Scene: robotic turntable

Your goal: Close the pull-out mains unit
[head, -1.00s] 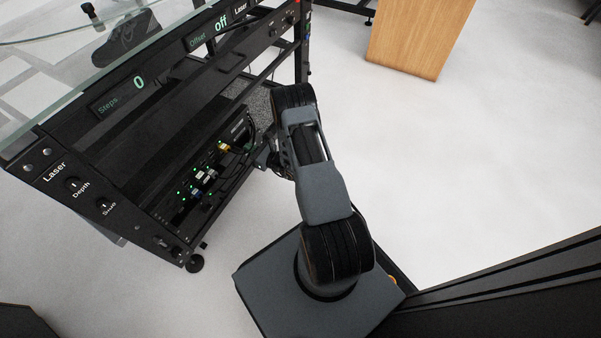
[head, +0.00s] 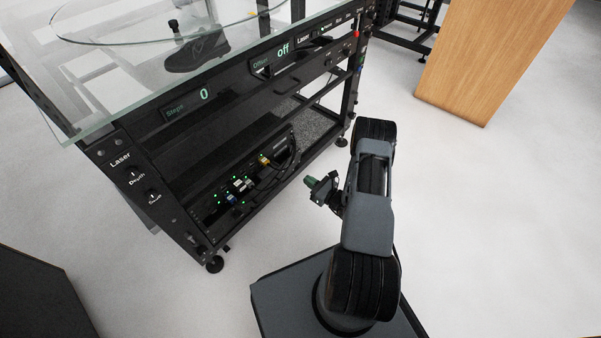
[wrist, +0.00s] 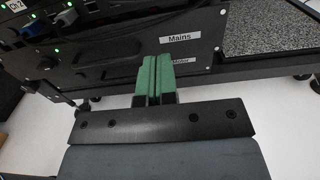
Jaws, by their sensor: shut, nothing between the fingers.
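The mains unit shows in the wrist view as a black front panel (wrist: 208,32) with a white "Mains" label. A second label, partly hidden by my fingers, sits just below it. In the head view the black units with green lights and cables (head: 240,182) sit on the lower shelf of the turntable frame. How far the mains unit stands out is hard to tell. My gripper (wrist: 155,66) has green fingers, shut together and empty, pointing at the panel below and left of the label. In the head view my gripper (head: 311,182) is apart from the frame, to its right.
The black turntable frame (head: 150,150) carries a glass top (head: 110,90). Plugs and cables (wrist: 65,18) stick out left of the panel. A grey speckled slab (wrist: 270,28) lies to the right. A wooden block (head: 490,60) stands at the back right. The floor between is clear.

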